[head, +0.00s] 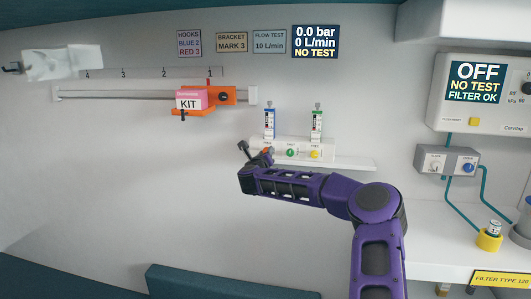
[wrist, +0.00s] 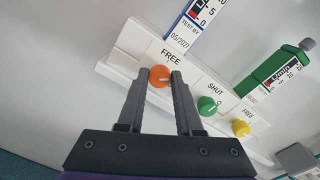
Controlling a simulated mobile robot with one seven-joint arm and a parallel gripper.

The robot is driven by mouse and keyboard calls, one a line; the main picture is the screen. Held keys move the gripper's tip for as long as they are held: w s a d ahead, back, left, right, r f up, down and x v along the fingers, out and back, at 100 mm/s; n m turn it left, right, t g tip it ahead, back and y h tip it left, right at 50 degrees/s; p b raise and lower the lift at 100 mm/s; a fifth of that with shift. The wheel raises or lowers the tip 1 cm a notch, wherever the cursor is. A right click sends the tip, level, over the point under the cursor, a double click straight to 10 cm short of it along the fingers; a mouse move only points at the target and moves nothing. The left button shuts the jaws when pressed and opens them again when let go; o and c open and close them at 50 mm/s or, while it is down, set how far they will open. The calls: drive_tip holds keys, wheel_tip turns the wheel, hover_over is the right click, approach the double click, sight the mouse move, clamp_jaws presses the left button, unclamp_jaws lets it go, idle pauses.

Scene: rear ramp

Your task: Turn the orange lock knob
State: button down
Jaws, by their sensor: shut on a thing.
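The orange lock knob (wrist: 159,77) sits on a white panel under a label reading FREE. My gripper (wrist: 162,75) has its two fingers on either side of the knob, shut on it. The knob's pale pointer mark shows between the fingertips, towards the right one. In the head view my gripper (head: 257,153) is at the left end of the white panel, and it mostly hides the knob there.
A green knob (wrist: 208,106) labelled SHUT and a yellow knob (wrist: 241,128) labelled FREE sit to the right on the same panel. Blue (head: 269,124) and green (head: 317,124) gauges stand above it. An orange bracket with a pink kit (head: 190,97) hangs on a rail at upper left.

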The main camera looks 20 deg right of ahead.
drive_tip(key=shift+n+p, duration=0.5)
drive_tip(key=shift+n, duration=3.9)
drive_tip(key=c, duration=0.6)
unclamp_jaws()
drive_tip(key=shift+o, duration=0.2)
drive_tip(key=shift+s+a, duration=0.1)
drive_tip(key=shift+a, duration=0.05)
drive_tip(key=v, duration=1.7)
drive_tip(key=shift+a, duration=0.25)
